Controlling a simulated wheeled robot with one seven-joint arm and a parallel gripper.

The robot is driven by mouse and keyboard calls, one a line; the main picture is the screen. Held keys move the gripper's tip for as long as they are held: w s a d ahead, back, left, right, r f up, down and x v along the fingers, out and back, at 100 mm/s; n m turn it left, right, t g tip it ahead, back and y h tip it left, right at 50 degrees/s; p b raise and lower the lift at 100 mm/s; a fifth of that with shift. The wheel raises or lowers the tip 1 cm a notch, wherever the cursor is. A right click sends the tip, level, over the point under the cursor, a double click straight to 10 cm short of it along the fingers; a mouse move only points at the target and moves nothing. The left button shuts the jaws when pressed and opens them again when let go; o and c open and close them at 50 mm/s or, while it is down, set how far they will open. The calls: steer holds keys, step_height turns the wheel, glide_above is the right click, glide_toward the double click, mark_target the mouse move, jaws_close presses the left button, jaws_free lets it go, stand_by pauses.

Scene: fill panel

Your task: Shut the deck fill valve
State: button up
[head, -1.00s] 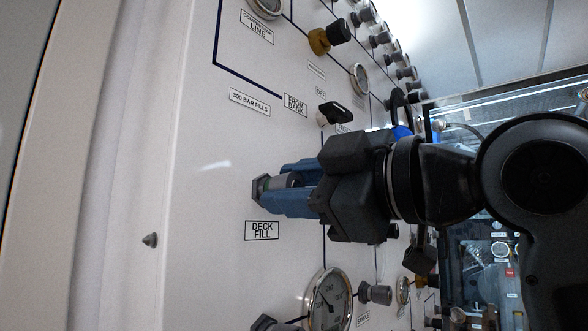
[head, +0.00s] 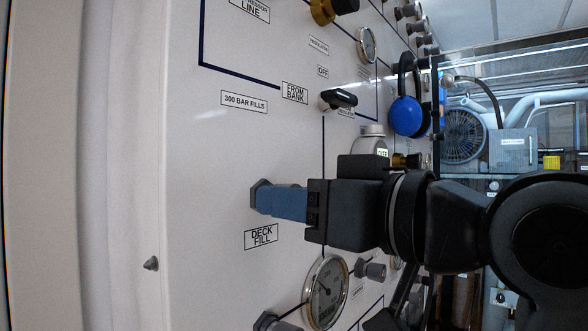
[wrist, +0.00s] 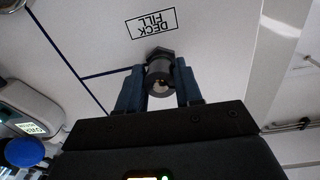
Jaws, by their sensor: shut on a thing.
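The deck fill valve (wrist: 159,80) is a grey knob with a dark hexagonal base on the white panel, beside the "DECK FILL" label (head: 261,236). In the head view only its hexagonal base (head: 258,194) shows; the knob is hidden by my blue fingers. My gripper (head: 280,201) reaches in from the right, its fingers around the knob. In the wrist view my gripper (wrist: 158,88) has one blue finger on each side of the knob and is shut on it.
A round gauge (head: 326,292) and another grey knob (head: 371,270) stick out below. A black-handled selector (head: 339,99) and a blue round object (head: 407,116) stand out above. The panel left of the valve is mostly bare.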

steer(key=m+p, duration=0.2)
steer(key=shift+a+m, duration=0.1)
steer(key=shift+m, duration=0.3)
steer(key=m+p, duration=0.1)
steer(key=m, duration=0.2)
steer(key=shift+f+m, duration=0.1)
steer(key=shift+m, duration=0.2)
steer(key=m, duration=0.3)
steer(key=shift+m+g, duration=0.4)
steer(key=shift+m, duration=1.7)
steer(key=o, duration=1)
steer(key=shift+o, duration=0.2)
steer(key=b+v, duration=0.1)
steer(key=v, duration=0.7)
